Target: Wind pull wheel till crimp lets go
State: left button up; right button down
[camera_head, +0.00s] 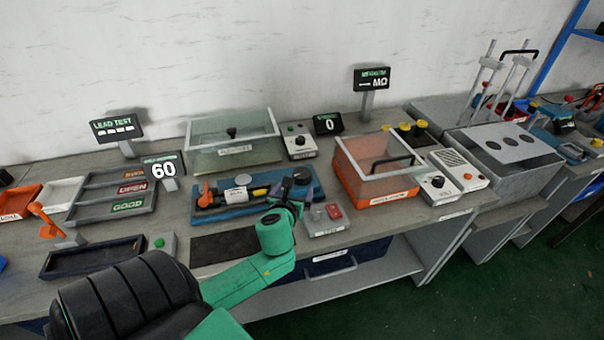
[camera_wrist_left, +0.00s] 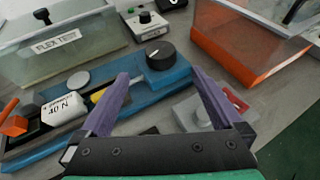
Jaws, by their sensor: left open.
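The blue pull fixture (camera_head: 225,206) lies on the bench, with an orange lever (camera_head: 204,194) at its left end and a yellow-and-black part along its middle. The black pull wheel (camera_head: 301,175) is at its right end. The crimp is too small to make out. My right gripper is not in view.
A grey box with red and grey buttons (camera_head: 326,220) sits just right of my left gripper. An orange clear-lidded box (camera_head: 376,178) stands further right, the flex test tank (camera_head: 232,140) behind. Displays read 60 (camera_head: 162,170) and 0 (camera_head: 328,124). A dark mat (camera_head: 222,248) lies in front.

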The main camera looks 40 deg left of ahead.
aim_at(302, 174)
pick_arm(q)
jog(key=b+x, duration=0.1)
jog(key=x, duration=1.3)
jog(key=shift+w+f+b, duration=0.1)
jog(key=shift+f+b, duration=0.05)
jog(key=shift+b, duration=0.2)
jog(key=c, duration=1.2)
